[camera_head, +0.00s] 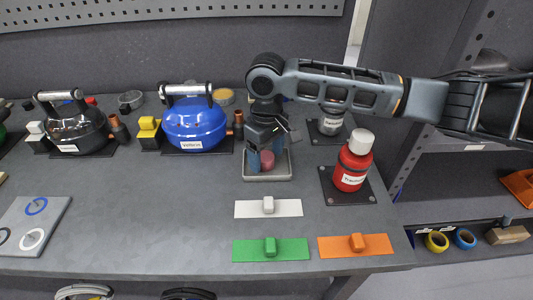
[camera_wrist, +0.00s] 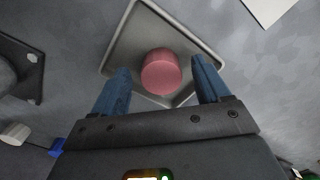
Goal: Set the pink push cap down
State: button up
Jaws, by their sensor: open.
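The pink push cap (camera_head: 267,158) stands in a shallow grey tray (camera_head: 267,178) on the bench. In the wrist view the cap (camera_wrist: 161,72) sits inside the tray (camera_wrist: 124,47), between and just beyond my fingertips. My gripper (camera_head: 260,160) points down over the tray with its blue fingers spread. In the wrist view the gripper (camera_wrist: 160,82) is open, with a visible gap between each finger and the cap. The underside of the cap is hidden.
A red bottle (camera_head: 350,170) with a white cap stands on a dark plate right of the tray. White (camera_head: 285,209), green (camera_head: 245,250) and orange (camera_head: 375,245) plates lie in front.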

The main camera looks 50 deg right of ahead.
aim_at(266, 156)
notch_tip(266, 156, up, 12)
jog(key=p, duration=0.4)
jog(key=shift+f, duration=0.1)
